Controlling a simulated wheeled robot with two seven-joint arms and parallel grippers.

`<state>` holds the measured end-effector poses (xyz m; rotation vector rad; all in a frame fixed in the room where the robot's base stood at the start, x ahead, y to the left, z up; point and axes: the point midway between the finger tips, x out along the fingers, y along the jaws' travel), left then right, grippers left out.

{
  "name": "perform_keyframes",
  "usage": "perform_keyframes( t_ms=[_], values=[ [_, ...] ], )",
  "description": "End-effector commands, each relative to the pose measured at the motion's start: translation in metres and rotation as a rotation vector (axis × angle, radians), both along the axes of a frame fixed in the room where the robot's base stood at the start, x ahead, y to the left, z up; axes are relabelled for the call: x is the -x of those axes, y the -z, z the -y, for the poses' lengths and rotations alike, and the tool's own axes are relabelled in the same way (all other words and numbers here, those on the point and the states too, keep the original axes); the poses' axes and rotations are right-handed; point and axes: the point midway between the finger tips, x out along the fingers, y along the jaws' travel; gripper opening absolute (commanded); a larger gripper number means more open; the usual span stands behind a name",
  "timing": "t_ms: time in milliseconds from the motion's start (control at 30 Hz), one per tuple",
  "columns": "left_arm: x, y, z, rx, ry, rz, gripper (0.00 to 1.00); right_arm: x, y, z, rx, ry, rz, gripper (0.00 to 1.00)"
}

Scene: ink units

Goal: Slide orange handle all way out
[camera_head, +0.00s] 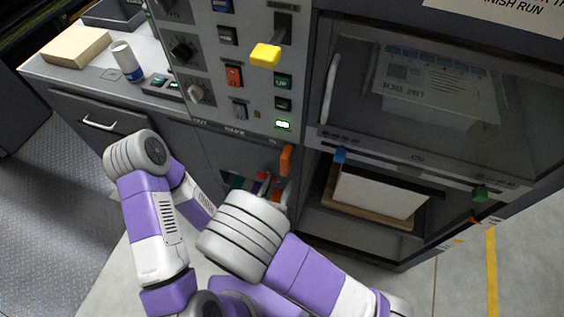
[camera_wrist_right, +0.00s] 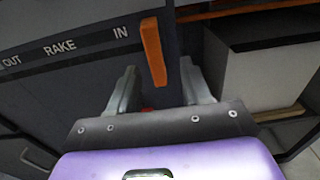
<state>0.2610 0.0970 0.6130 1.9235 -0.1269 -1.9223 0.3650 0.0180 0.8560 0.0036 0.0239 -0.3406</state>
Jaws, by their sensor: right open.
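The orange handle (camera_head: 286,160) sticks out at the right edge of the control panel, just below the strip of lettering. It also shows in the right wrist view (camera_wrist_right: 153,52), upright and slightly tilted, beside the word IN; OUT is at the far left of the RAKE label (camera_wrist_right: 60,47). My right gripper (camera_wrist_right: 160,78) is open, with one finger on each side of the handle's lower end. Whether either finger touches it, I cannot tell. In the head view my right forearm hides most of this gripper. My left gripper does not show.
A yellow lever (camera_head: 265,55) juts from the panel above. Right of the handle is an open bay with a white block (camera_head: 375,195) on a brown board, under a blue tab (camera_head: 340,155). A windowed door (camera_head: 420,85) is above. A white cup (camera_head: 127,61) stands on the left counter.

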Motion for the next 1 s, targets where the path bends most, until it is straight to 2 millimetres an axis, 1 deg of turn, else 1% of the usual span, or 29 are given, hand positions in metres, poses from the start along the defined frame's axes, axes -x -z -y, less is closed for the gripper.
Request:
perform_keyframes(
  t_ms=[33,100,167,400,500,633,900,967,1000],
  values=[
    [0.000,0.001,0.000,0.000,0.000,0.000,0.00,-0.002,-0.004,-0.004,0.005,-0.020,0.018,0.49],
    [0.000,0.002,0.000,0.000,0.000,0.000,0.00,-0.008,-0.006,-0.005,0.007,-0.029,0.029,0.49],
    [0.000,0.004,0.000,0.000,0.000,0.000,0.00,-0.016,-0.005,-0.002,0.007,-0.027,0.028,0.49],
    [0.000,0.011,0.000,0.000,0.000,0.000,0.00,-0.052,-0.005,0.011,0.007,-0.025,0.027,0.49],
    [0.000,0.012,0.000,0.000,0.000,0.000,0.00,-0.063,-0.004,0.014,0.007,-0.026,0.024,0.49],
    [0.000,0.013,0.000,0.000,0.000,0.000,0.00,-0.070,-0.005,0.016,0.007,-0.026,0.025,0.49],
    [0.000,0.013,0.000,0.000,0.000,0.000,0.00,-0.072,-0.005,0.017,0.008,-0.027,0.024,0.49],
    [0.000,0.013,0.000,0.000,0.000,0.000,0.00,-0.072,-0.005,0.017,0.008,-0.027,0.024,0.40],
    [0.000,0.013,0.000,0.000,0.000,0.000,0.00,-0.071,-0.005,0.017,0.008,-0.027,0.024,0.34]
  ],
)
